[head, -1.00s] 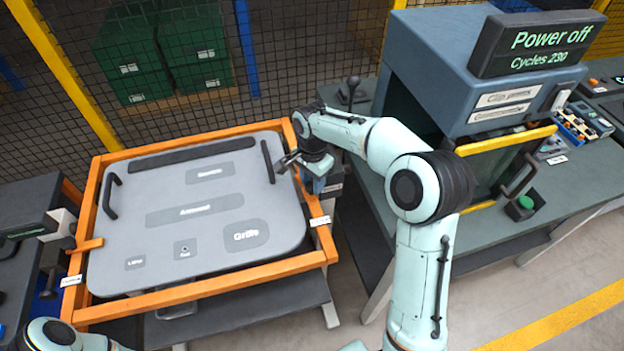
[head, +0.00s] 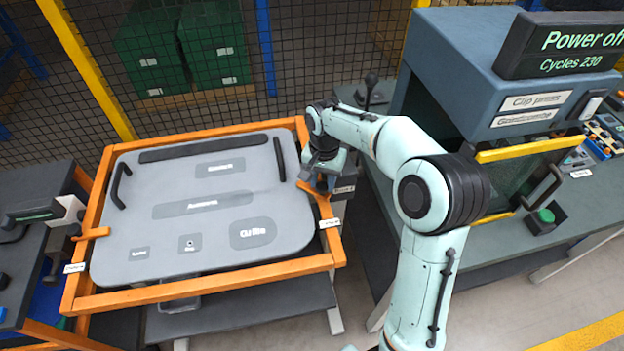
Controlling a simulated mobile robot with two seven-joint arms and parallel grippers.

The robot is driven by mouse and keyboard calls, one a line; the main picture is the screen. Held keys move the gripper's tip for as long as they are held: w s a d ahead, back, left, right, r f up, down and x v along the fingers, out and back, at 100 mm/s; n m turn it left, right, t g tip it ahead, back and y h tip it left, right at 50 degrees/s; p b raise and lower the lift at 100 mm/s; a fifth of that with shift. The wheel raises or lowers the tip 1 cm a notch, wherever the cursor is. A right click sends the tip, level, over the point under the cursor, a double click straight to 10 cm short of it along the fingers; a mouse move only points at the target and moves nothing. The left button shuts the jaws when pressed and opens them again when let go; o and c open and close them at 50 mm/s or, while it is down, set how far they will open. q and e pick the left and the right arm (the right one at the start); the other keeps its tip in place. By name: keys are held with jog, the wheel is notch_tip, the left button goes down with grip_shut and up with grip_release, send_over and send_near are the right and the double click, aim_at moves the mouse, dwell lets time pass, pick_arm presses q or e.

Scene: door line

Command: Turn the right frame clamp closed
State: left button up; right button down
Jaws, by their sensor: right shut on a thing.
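The grey door panel (head: 210,215) lies in an orange frame (head: 200,285) on a stand. The right frame clamp (head: 307,188) is a small orange bar at the frame's right side, near the panel's edge. My right gripper (head: 318,182) is over it and shut on it; the gripper hides part of the clamp, so its exact angle is hard to tell. The left frame clamp (head: 92,233) is an orange bar lying across the frame's left side towards the panel. My left gripper is not in view.
A clip press (head: 490,75) with a "Power off" sign (head: 575,45) stands on a bench to the right of my arm. A dark lever (head: 371,85) stands behind my wrist. A mesh fence (head: 320,60) runs behind the frame. A left bench (head: 30,215) stands beside the frame.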

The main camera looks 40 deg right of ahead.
aim_at(323, 185)
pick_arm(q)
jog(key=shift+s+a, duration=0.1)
pick_arm(e)
jog(key=shift+n, duration=0.6)
jog(key=c, duration=0.7)
grip_release()
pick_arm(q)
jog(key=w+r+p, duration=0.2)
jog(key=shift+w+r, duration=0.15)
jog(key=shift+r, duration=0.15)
pick_arm(e)
notch_tip(323, 185, up, 14)
jog(key=shift+f, duration=0.25)
